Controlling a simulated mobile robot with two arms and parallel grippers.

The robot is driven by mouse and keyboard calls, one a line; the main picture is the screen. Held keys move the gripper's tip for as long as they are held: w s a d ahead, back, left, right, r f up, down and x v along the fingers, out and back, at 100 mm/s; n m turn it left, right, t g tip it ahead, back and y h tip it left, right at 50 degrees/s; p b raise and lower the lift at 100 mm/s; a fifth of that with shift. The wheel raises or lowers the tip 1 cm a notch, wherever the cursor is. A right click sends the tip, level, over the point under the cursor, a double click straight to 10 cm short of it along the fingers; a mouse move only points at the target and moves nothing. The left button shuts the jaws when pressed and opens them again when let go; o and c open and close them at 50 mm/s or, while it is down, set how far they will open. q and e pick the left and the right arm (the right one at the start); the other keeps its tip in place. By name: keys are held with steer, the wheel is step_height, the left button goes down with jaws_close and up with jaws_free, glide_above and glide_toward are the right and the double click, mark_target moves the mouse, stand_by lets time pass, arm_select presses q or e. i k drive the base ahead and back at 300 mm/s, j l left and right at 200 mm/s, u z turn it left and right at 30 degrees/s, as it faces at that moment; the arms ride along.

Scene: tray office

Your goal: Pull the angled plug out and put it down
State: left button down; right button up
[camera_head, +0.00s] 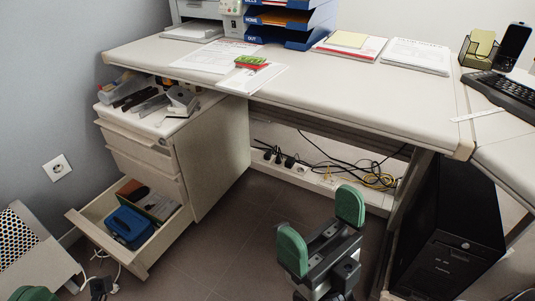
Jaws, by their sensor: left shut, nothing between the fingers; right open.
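A white power strip (312,176) runs along the back under the desk. Several dark plugs (290,162) sit in its left part; they are too small to tell which one is angled. My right gripper (321,228) is open and empty, its two green pads wide apart, above the floor in front of the desk and well short of the strip. My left gripper (32,293) shows only as a green pad tip at the bottom left edge; it is shut with nothing visible in it. Most of it is out of frame.
A drawer unit (215,150) stands left, its bottom drawer (140,262) open with a blue box (130,228) inside. A black computer tower (450,235) stands right. Loose cables (375,180) lie along the strip. A wall socket (56,167) is empty. The middle floor is clear.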

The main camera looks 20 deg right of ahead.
mark_target(266, 156)
steer(key=i+l, duration=0.1)
steer(key=i, duration=0.35)
steer(key=i+l, duration=0.15)
steer(key=i, duration=0.3)
